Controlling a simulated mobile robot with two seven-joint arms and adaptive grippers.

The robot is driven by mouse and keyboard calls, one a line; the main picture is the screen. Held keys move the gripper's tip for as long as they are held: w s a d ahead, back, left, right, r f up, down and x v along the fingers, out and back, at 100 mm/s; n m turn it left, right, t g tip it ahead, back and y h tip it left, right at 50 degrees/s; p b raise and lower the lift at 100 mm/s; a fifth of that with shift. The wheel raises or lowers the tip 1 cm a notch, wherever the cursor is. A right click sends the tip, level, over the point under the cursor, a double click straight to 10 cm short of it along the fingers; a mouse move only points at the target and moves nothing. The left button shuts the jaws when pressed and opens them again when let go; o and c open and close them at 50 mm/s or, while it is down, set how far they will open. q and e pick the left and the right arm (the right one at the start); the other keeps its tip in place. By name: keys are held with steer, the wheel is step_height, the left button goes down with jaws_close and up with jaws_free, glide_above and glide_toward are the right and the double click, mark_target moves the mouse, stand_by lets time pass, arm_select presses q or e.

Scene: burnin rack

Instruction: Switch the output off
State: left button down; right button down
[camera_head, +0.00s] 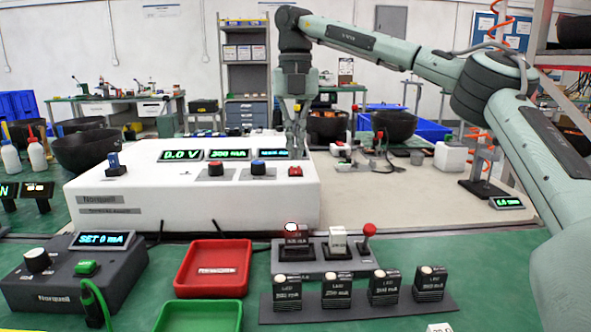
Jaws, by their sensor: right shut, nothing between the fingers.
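A white power supply box (215,208) stands on the green bench. Its top carries a "0.0 V" display (181,155), a second display reading in mA (227,154), and a third display (270,154) partly covered by my gripper. A blue-capped switch (114,167) sits at its left, red and blue knobs in the middle, and a red button (295,171) at the right. I cannot tell which is the output control. My right gripper (297,146) points down, shut and empty, over the box's right part, near the red button; contact cannot be judged. My left gripper is not in view.
In front lie a dark control box (75,285) showing "SET 0 mA", red (214,268) and green (198,317) trays, a switch block (325,262) and several LED modules (337,290). Black bowls (88,151) stand left. My right arm crosses the right side.

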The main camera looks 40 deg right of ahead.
mark_target(295, 167)
steer(key=shift+f+b, duration=0.55)
steer(key=shift+f, duration=0.45)
stand_by(0.4)
step_height(295, 167, up, 5)
steer(key=p, duration=0.5)
steer(key=shift+r, duration=0.1)
steer(key=shift+r+p, duration=0.45)
steer(key=shift+r, duration=0.5)
steer(key=shift+a+f, duration=0.1)
